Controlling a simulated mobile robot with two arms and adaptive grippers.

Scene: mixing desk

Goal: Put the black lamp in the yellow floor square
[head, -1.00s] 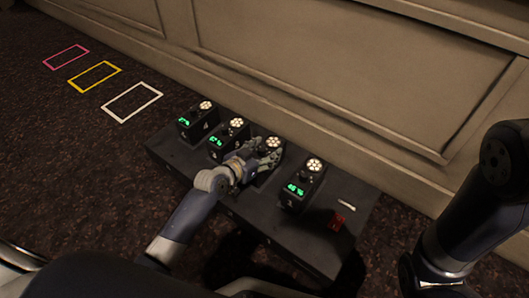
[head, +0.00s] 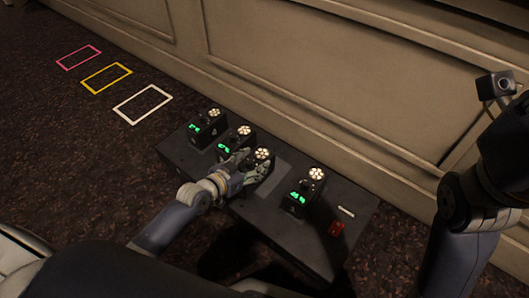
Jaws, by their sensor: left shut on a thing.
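Several black lamp boxes with round lit tops stand on a low dark desk (head: 175,150). My left gripper (head: 250,172) is shut on the third black lamp (head: 262,155) from the left and covers most of its body. I cannot tell if that lamp is lifted clear of the desk. A bare grey patch (head: 290,176) shows just right of it. The yellow floor square (head: 107,66) is an empty outline on the carpet at upper left, between a pink outline and a white one. My right gripper is not in view; only my right arm shows at the right edge.
Two other lamps (head: 207,128) (head: 236,142) stand close left of the held one; another (head: 304,192) stands to its right. A panelled wall (head: 330,80) runs behind. The carpet around the empty pink (head: 78,51) and white (head: 143,88) squares is clear.

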